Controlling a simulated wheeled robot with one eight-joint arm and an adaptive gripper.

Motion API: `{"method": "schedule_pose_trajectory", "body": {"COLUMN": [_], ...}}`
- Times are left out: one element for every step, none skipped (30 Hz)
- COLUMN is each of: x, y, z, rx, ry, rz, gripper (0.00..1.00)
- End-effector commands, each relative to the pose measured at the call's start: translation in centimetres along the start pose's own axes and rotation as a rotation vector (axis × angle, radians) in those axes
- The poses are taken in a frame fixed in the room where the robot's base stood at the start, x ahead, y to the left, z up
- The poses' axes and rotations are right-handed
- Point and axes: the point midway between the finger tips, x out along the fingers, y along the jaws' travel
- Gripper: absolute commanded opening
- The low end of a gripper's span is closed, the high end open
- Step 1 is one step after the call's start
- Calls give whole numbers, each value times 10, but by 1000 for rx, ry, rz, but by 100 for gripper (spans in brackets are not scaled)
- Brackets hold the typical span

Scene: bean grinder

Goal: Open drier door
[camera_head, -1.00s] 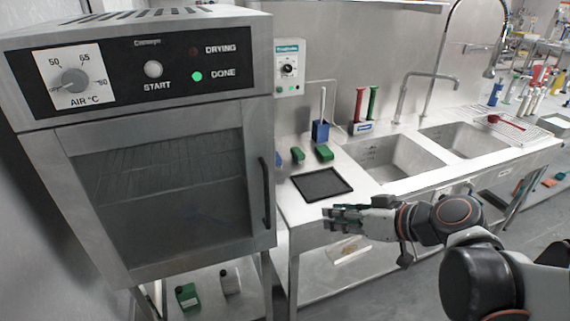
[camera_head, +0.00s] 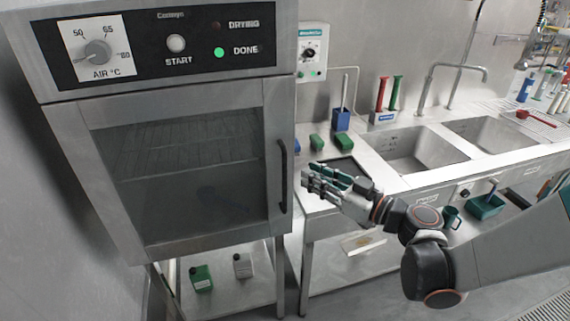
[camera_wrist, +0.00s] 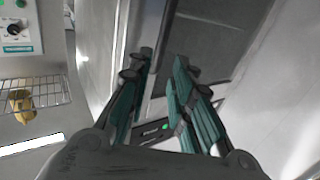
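The drier door (camera_head: 185,180) is a grey metal frame around a dark glass window, and it looks closed. Its handle (camera_head: 283,176) is a dark vertical bar near the door's right edge. My gripper (camera_head: 307,179) is just right of the handle in the head view, its fingers pointing left toward it. In the wrist view my gripper (camera_wrist: 162,72) has its fingers apart, with the drier front beyond them. I cannot tell whether the handle lies between the fingers. No contact with it is visible.
The control panel (camera_head: 170,44) above the door has a lit green DONE lamp. A counter with a dark tray (camera_head: 343,166), green blocks and two sinks (camera_head: 415,150) lies to the right, under my arm. Bottles (camera_head: 201,278) stand on the shelf below the drier.

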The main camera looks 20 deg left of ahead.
Motion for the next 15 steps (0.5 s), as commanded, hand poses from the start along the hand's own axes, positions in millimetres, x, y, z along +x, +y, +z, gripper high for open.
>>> {"method": "schedule_pose_trajectory", "body": {"x": [12, 18, 26, 32, 38, 45, 51, 56, 63, 68, 72, 78, 81, 84, 88], "y": [-1, -2, -1, -1, -1, -1, -1, -1, -1, -1, -1, -1, 0, 0, 0], "z": [2, 2, 2, 2, 2, 2, 2, 2, 2, 2, 2, 2, 2, 2, 1], "rx": [0, 0, 0, 0, 1, 1, 1, 1, 1, 1, 1, 1, 1, 1, 1], "ry": [0, 0, 0, 0, -1, -1, -1, -1, -1, -1, -1, -1, -1, -1, -1], "rz": [-4, -4, -4, -4, -4, -4, -4, -3, -3, -3, -2, -2, -2, -2, -1], "gripper": [21, 21, 21, 21, 21, 21, 21, 21, 21, 21, 21, 21, 21, 21, 21]}}
